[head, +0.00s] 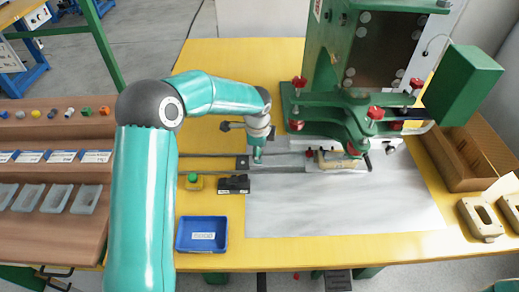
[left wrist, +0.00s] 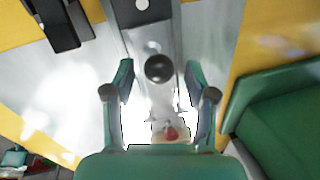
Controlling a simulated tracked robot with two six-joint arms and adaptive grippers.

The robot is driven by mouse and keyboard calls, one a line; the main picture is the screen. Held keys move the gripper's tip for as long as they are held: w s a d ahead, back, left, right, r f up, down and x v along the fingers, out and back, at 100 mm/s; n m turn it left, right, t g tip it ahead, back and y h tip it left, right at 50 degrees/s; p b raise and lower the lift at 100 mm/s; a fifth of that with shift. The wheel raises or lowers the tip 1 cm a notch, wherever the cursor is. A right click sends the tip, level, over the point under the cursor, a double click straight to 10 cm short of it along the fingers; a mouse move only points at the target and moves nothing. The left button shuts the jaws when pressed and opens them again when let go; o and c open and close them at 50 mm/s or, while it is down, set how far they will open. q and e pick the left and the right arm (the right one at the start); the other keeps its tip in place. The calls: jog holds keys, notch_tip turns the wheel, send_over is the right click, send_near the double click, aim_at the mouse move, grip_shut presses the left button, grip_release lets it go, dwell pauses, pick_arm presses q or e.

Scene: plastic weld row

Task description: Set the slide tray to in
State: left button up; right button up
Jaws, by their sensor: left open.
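The slide tray (head: 287,163) is a grey plate on two parallel rails, running left to right at the foot of the green press. A beige part (head: 338,163) sits toward its right end, partly under the press's green arms. In the left wrist view a dark round knob (left wrist: 159,68) stands on the grey tray (left wrist: 143,38). My left gripper (head: 257,160) is over the tray's left end, pointing down. In the left wrist view its fingers are open, one on each side of the knob, with gaps visible. My right gripper is not in view.
The green press (head: 330,60) with red knobs stands behind the tray. A blue bin (head: 202,234), a green button (head: 193,178) and a black block (head: 234,184) are in front. A cardboard box (head: 470,150) is at right. The grey mat (head: 340,215) is clear.

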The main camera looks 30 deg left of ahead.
pick_arm(q)
notch_tip(320, 180, up, 12)
jog(key=s, duration=0.2)
jog(key=shift+d+f, duration=0.15)
jog(key=shift+d, duration=0.25)
jog(key=shift+s+f, duration=0.1)
